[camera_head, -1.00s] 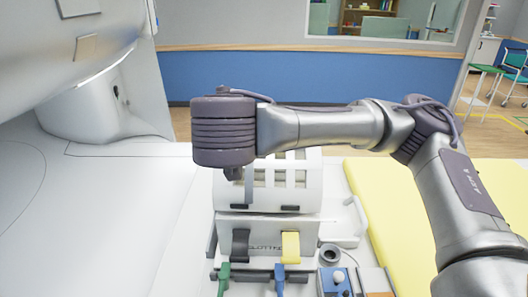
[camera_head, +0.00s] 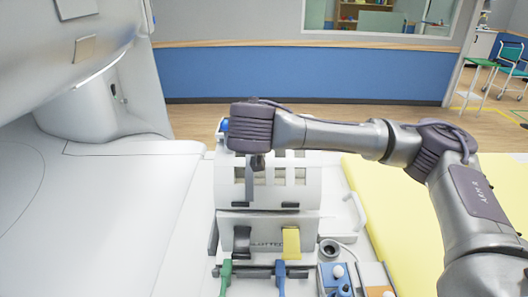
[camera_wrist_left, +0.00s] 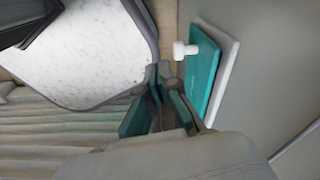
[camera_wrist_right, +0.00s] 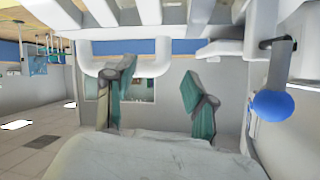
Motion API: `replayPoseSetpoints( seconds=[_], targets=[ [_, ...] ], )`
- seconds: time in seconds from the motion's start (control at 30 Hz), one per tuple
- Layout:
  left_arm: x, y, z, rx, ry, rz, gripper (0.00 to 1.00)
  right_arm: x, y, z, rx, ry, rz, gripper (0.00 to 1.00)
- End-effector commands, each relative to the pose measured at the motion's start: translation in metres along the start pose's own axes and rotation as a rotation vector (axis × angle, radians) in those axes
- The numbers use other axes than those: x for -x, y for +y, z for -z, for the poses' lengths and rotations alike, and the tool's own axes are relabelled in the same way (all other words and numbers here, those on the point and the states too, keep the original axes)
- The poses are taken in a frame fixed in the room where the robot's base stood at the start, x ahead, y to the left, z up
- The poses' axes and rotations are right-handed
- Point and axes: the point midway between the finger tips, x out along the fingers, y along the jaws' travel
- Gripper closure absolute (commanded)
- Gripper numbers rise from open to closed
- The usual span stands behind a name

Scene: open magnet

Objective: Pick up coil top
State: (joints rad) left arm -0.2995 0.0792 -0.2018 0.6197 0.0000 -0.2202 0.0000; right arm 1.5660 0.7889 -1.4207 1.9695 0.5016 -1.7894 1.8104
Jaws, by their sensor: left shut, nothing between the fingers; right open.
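The coil top (camera_head: 293,197) is the white, slotted, arched upper part of the coil. It sits on the white coil base (camera_head: 262,222) in the head view. My right arm crosses in front of it, with the wrist at its upper left, hiding part of the top. My right gripper (camera_wrist_right: 155,80) is open in the right wrist view, with nothing between its fingers. White bars, apparently of the coil, are above the fingers. A blue ball knob (camera_wrist_right: 272,105) is to their right. My left gripper (camera_wrist_left: 158,75) is shut and empty, seen only in the left wrist view.
The base has a dark strap (camera_head: 241,240) and a yellow strap (camera_head: 291,242), with green (camera_head: 225,277) and blue (camera_head: 280,277) plugs in front. A yellow pad (camera_head: 385,215) lies right. The scanner housing (camera_head: 80,90) rises left. The white bed (camera_head: 120,210) is clear there.

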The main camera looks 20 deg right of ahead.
Motion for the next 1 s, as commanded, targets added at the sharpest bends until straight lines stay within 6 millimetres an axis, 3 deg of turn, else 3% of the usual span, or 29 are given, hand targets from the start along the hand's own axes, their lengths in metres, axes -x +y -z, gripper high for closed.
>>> replayPoseSetpoints(
  seconds=[0.1, 0.3, 0.57, 0.9, 1.0],
  targets=[
    [0.018, -0.001, 0.002, 0.001, 0.001, 0.001, 1.0, -0.015, -0.003, 0.002, 0.002, 0.001, -0.004, 0.45],
    [0.027, -0.002, 0.004, 0.002, 0.002, 0.002, 1.0, -0.04, -0.003, -0.002, -0.001, 0.001, -0.002, 0.45],
    [0.026, -0.002, 0.004, 0.002, 0.002, 0.002, 1.0, -0.044, -0.003, -0.004, -0.001, 0.0, -0.001, 0.45],
    [0.026, -0.002, 0.003, 0.002, 0.002, 0.002, 1.0, -0.044, -0.003, -0.004, -0.001, 0.0, -0.001, 0.98],
    [0.026, -0.002, 0.003, 0.002, 0.001, 0.002, 1.0, -0.044, -0.003, -0.004, -0.001, 0.0, -0.001, 1.0]
  ],
)
